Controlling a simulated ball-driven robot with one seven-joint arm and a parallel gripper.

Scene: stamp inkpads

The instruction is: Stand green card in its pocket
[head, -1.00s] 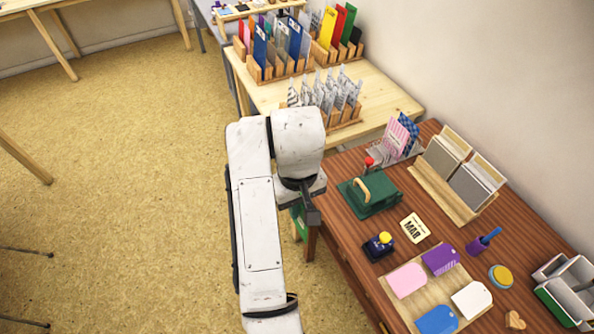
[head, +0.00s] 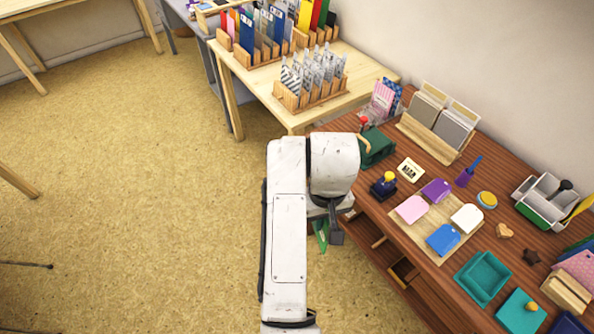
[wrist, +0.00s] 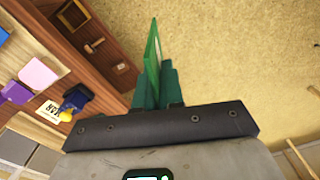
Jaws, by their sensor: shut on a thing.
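My gripper (wrist: 154,88) is shut on the green card (wrist: 153,55), which stands edge-on between the dark green fingers in the wrist view. In the head view the card (head: 320,236) hangs below my gripper (head: 329,226), mostly hidden by my arm. Both are over the floor, just off the front edge of the brown desk (head: 385,232). Colored cards stand in a slotted wooden rack (head: 246,57) on the far pale table. I cannot tell which pocket belongs to the green card.
The desk holds a green press (head: 376,150), an inkpad board with colored tags (head: 428,244), a teal tray (head: 482,277) and a divided caddy (head: 542,203). Pink and green items stand by a wooden holder (head: 565,292) at the right. Open floor (head: 140,200) lies left.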

